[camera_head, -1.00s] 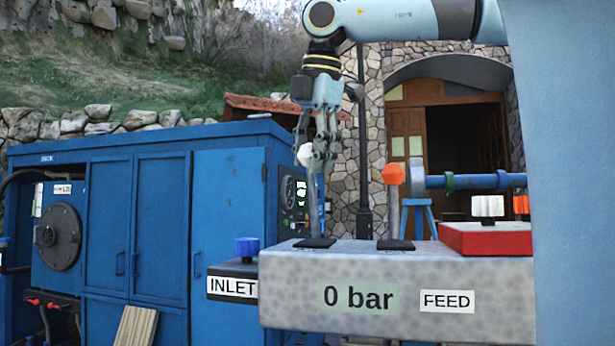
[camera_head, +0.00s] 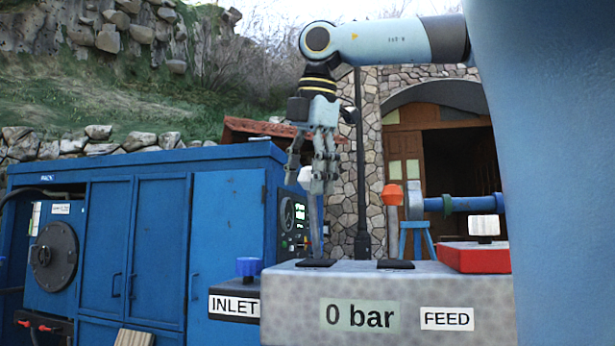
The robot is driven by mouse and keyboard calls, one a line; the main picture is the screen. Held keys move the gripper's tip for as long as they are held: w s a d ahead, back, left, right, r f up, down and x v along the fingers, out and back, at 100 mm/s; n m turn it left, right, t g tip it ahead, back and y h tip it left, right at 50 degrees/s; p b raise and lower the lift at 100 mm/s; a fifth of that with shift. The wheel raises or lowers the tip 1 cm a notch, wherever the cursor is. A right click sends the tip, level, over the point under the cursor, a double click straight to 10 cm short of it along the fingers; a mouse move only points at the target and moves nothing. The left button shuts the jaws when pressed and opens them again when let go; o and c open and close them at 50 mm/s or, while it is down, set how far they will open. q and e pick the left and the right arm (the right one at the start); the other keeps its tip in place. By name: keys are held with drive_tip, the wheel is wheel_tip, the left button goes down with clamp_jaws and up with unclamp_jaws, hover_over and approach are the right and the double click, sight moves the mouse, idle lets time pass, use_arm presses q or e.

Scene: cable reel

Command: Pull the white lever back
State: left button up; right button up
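The white lever has a pale rounded knob (camera_head: 305,177) on a thin grey rod that rises from a dark slot plate on the grey stone-like block. It leans slightly left. My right gripper (camera_head: 316,185) hangs down from above at the knob. Its fingers are spread, one left of the knob and the others to its right, partly covering the knob and the rod. I cannot tell whether they touch it. My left gripper is not in view.
An orange-topped lever (camera_head: 392,196) stands to the right on the same block (camera_head: 290,300), which reads "0 bar". A red box (camera_head: 470,258) with a white knob is further right. A blue valve knob (camera_head: 248,267) and blue cabinet (camera_head: 150,240) are left.

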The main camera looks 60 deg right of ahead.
drive_tip(key=shift+s+d, duration=0.1)
drive_tip(key=shift+d, duration=0.15)
drive_tip(key=shift+r, duration=0.15)
drive_tip(key=v, duration=1.1)
drive_tip(key=shift+r, duration=0.3)
drive_tip(key=shift+s+a+f, duration=0.1)
